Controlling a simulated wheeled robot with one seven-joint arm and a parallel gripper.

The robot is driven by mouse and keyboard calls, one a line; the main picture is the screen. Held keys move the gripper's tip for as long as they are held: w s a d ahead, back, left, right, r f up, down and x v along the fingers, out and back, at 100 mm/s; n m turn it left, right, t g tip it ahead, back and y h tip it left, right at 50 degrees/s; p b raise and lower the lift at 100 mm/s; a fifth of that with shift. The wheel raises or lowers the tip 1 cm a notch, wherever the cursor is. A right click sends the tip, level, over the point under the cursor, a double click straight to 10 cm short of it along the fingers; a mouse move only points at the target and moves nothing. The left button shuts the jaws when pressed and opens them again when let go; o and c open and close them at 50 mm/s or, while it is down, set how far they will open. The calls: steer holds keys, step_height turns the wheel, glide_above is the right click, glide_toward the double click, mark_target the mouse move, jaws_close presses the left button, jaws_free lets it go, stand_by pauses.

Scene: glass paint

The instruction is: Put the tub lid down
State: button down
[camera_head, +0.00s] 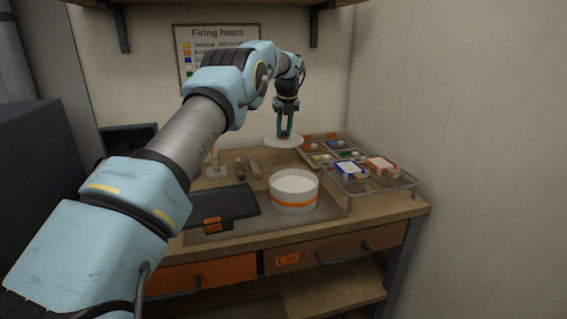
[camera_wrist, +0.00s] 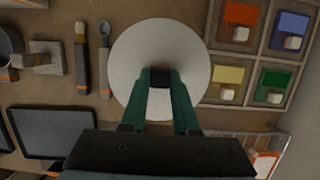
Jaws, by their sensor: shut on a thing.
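The tub lid is a pale round disc (camera_head: 270,142) with a dark knob at its middle. It also shows in the wrist view (camera_wrist: 187,46), large and facing the camera. My gripper (camera_head: 285,136) is shut on the knob, its green fingers pointing down; in the wrist view the fingertips (camera_wrist: 160,76) close on the knob from both sides. The lid is at the back of the bench, behind the tub; I cannot tell whether it touches the bench top. The white tub (camera_head: 294,205) with an orange band stands near the front of the bench.
A dark flat panel (camera_head: 222,204) lies left of the tub. A divided tray of colour blocks (camera_wrist: 233,58) is close to the lid's right side. A wire rack (camera_head: 384,188) stands at the bench's right. A brush (camera_wrist: 81,62) and another tool lie left of the lid.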

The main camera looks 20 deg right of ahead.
step_height(320, 180, down, 10)
steer(key=shift+r+p, duration=0.15)
steer(key=shift+p, duration=1.05)
steer(key=c, duration=0.7)
jaws_free()
steer(key=shift+o, duration=0.2)
